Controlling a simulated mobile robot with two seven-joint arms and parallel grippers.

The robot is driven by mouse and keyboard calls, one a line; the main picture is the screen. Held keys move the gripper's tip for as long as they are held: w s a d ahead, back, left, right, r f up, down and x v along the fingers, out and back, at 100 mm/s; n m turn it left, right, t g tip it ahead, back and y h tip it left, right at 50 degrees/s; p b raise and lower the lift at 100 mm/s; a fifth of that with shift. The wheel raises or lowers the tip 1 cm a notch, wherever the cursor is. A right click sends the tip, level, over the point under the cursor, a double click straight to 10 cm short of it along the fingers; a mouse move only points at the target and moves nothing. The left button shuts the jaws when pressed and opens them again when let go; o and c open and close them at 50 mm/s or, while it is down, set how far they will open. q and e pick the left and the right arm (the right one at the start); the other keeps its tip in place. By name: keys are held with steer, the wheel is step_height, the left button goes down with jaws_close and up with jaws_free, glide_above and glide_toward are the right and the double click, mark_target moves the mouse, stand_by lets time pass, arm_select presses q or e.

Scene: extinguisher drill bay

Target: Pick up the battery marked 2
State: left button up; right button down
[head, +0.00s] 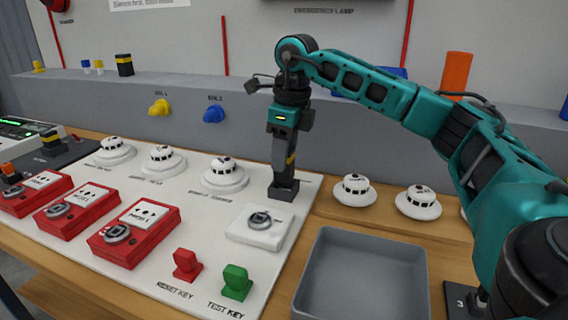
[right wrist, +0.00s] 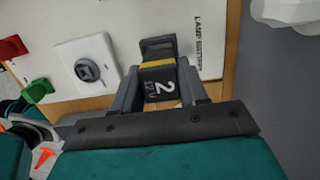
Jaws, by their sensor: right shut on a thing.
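The battery marked 2 (right wrist: 160,88) is black with a yellow band and a white 2, in the right wrist view. My right gripper (right wrist: 158,90) is shut on it, one finger on each side. A dark holder (head: 283,190) on the board is right below the gripper, near the printed words LAMP BATTERY. I cannot tell whether the battery's lower end is still inside the holder. My left gripper is not in view.
A white knob plate (head: 262,226) is just in front of the holder. An empty grey tray (head: 362,278) is to the right front. White detectors (head: 354,190), red call boxes (head: 133,233) and red and green keys (head: 236,282) stand around. A grey ledge (head: 200,95) runs behind.

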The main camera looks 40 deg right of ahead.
arm_select(q)
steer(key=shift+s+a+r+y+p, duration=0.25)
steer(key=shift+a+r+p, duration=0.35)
steer(key=shift+p, duration=0.7)
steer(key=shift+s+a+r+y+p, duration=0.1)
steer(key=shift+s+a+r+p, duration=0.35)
steer(key=shift+p, duration=0.85)
arm_select(e)
step_height(320, 180, up, 16)
steer(key=shift+r, duration=0.15)
